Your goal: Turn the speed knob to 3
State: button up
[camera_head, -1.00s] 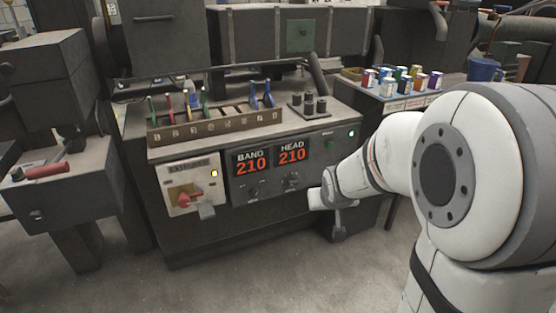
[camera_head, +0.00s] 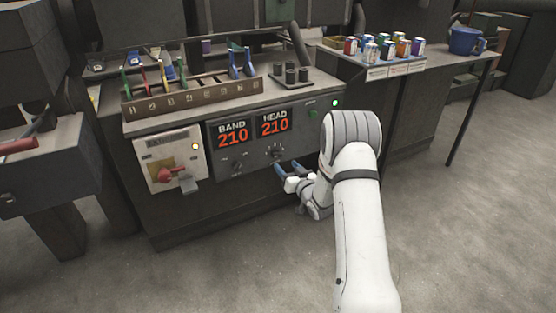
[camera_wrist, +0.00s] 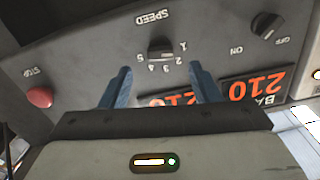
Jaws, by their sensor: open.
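The speed knob (camera_wrist: 161,48) is a dark round knob on the grey panel, under upside-down SPEED lettering in the wrist view, with the numbers 1 to 5 around it. I cannot tell which number it points to. In the head view the knob (camera_head: 274,153) is small, below the HEAD 210 display. My gripper (camera_wrist: 160,84) is open, its two blue fingers spread on either side of the knob's line and apart from it. In the head view my gripper (camera_head: 289,169) is in front of the panel, just below and right of the knob.
An ON/OFF knob (camera_wrist: 267,25) sits right of the speed knob in the wrist view, and a red STOP button (camera_wrist: 40,97) sits left. A red lever (camera_head: 171,176) is on the white extruder panel. Coloured cans (camera_head: 370,50) stand on a side table. Floor at right is clear.

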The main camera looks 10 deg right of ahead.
aim_at(277, 154)
jog(key=b+x, duration=0.1)
jog(key=x, duration=0.5)
jog(key=shift+w, duration=0.35)
jog(key=shift+a, duration=0.1)
jog(key=shift+c, duration=0.6)
jog(key=c, duration=0.9)
jog(key=shift+o, duration=0.2)
